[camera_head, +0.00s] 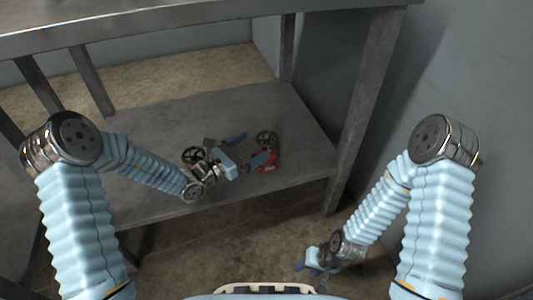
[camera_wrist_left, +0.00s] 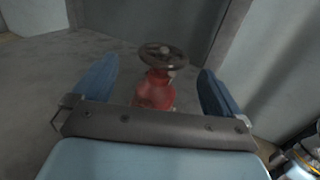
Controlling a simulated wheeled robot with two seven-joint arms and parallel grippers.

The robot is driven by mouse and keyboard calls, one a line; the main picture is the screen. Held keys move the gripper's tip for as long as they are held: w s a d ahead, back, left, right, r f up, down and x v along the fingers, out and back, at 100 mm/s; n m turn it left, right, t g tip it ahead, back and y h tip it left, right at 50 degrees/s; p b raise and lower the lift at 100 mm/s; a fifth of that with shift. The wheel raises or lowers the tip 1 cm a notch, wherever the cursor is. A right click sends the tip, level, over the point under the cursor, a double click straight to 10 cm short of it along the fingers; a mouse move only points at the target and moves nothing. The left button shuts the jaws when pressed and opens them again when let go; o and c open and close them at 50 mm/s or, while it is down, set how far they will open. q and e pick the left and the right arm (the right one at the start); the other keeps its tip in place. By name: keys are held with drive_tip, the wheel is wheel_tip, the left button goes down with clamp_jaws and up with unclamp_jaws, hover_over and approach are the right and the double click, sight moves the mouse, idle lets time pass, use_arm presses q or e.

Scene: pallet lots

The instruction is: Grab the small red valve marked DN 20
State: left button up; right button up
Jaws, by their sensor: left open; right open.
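A red valve (camera_head: 270,160) with a dark handwheel stands on the lower shelf, near its right front part. It also shows in the left wrist view (camera_wrist_left: 154,92), upright, with its handwheel on top; no marking can be read. My left gripper (camera_head: 249,148) is open just left of this valve. In the left wrist view the blue fingers (camera_wrist_left: 157,82) are spread on either side of the valve, which appears between them; contact cannot be told. The valve's base is hidden by the gripper body. My right gripper (camera_head: 308,267) is open and empty, low in front of the shelf.
A second dark handwheel (camera_head: 192,155) shows left of my left wrist, its body mostly hidden. The grey lower shelf (camera_head: 150,135) is otherwise clear. The steel tabletop (camera_head: 190,22) lies above it, and a table leg (camera_head: 358,110) stands to the right.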

sight(267, 140)
use_arm(q)
drive_tip(key=x, duration=0.3)
drive_tip(key=b+x, duration=0.1)
drive_tip(key=x, duration=0.1)
drive_tip(key=shift+s+d+f, duration=0.15)
drive_tip(key=shift+d+f, duration=0.05)
drive_tip(key=shift+f, duration=0.15)
drive_tip(key=shift+w+d, duration=0.3)
drive_tip(key=shift+d, duration=0.1)
clamp_jaws()
drive_tip(key=shift+r, duration=0.2)
